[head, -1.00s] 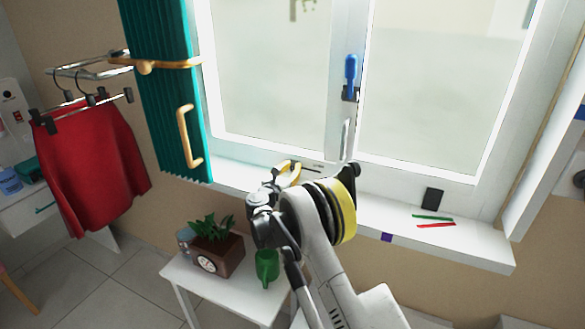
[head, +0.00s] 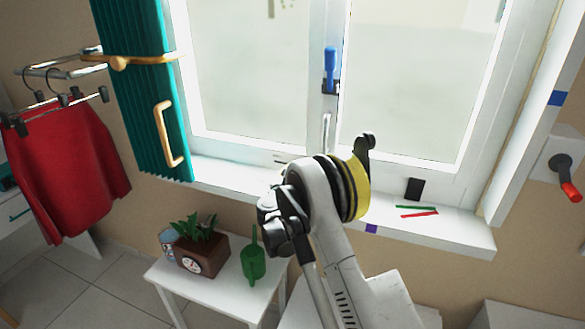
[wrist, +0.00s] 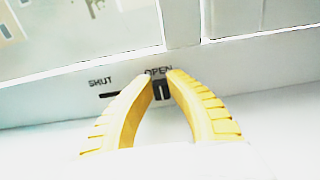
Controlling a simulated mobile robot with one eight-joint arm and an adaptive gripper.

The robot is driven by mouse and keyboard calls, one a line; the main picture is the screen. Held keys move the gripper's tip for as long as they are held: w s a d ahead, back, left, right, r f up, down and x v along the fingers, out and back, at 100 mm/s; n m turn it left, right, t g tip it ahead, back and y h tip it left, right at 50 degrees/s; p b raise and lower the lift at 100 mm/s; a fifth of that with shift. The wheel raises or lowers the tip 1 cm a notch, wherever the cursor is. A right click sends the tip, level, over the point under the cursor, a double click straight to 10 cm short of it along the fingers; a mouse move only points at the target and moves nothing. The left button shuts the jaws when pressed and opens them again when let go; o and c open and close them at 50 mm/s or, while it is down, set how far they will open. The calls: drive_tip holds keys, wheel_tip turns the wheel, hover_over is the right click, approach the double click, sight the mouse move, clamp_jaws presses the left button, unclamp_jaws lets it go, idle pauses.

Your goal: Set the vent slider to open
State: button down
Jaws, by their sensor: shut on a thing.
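The vent slider shows in the wrist view as a small dark knob (wrist: 159,92) in a slot in the lower white window frame. It sits under the printed word OPEN, at the right end of the slot. The word SHUT and the bare dark slot are to its left. My gripper (wrist: 162,78) has yellow ribbed fingers, with one tip on each side of the knob, shut on it. In the head view my own arm hides the fingers and the knob; only a short piece of dark marking (head: 281,158) on the frame shows there.
A blue window handle (head: 330,68) stands above on the middle post. A dark block (head: 414,189), a green stick (head: 416,207) and a red stick (head: 419,213) are on the sill (head: 455,232).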

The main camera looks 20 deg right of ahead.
drive_tip(key=shift+d, duration=0.2)
drive_tip(key=c, duration=1.3)
unclamp_jaws()
drive_tip(key=shift+s+d, duration=0.1)
drive_tip(key=shift+d, duration=0.1)
drive_tip(key=shift+a, duration=0.15)
drive_tip(key=shift+s+a, duration=0.1)
drive_tip(key=v, duration=1.1)
drive_tip(key=shift+s+a, duration=0.2)
drive_tip(key=shift+s, duration=0.1)
